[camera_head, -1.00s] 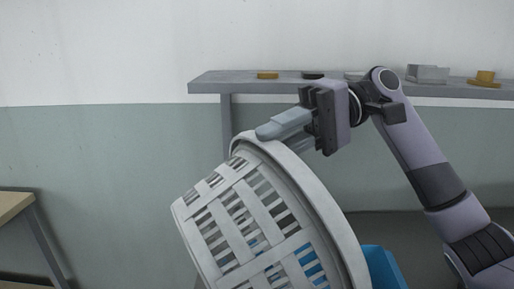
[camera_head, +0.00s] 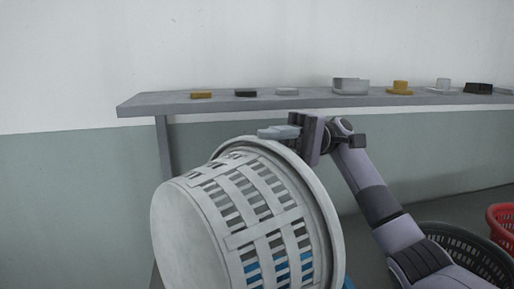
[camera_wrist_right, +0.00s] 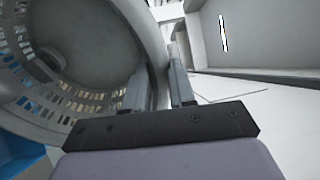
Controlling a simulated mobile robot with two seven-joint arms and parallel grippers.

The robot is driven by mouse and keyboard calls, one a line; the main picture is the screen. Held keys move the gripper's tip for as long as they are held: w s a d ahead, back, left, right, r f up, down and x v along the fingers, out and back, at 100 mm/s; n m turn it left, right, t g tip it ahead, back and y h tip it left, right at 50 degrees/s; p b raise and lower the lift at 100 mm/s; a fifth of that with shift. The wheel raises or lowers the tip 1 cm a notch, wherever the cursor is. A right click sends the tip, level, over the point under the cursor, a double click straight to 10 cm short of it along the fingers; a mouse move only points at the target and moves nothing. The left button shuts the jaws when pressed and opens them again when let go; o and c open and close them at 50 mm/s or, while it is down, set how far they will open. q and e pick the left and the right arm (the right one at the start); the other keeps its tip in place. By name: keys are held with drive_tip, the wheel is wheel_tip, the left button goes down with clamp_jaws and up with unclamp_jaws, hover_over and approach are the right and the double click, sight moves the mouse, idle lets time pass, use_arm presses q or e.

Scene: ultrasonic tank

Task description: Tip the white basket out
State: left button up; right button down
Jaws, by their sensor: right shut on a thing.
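The white basket (camera_head: 255,215) is a slatted plastic tub with a solid base. In the head view it lies on its side in the air, base to the left and rim to the right. My right gripper (camera_head: 282,133) is shut on the top of its rim. My left gripper is not in view.
Blue plastic (camera_head: 280,270) shows through and below the basket's slats; it also shows in the right wrist view (camera_wrist_right: 18,150). A grey shelf (camera_head: 300,103) along the wall holds several small items. A black basket (camera_head: 470,250) and a red basket (camera_head: 503,222) stand at the right.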

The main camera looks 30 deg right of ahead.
drive_tip(key=w+d+f+y+b, duration=0.2)
drive_tip(key=d, duration=0.5)
drive_tip(key=shift+g+y, duration=0.4)
drive_tip(key=shift+d, duration=0.15)
idle(1.0)
drive_tip(key=shift+s, duration=0.1)
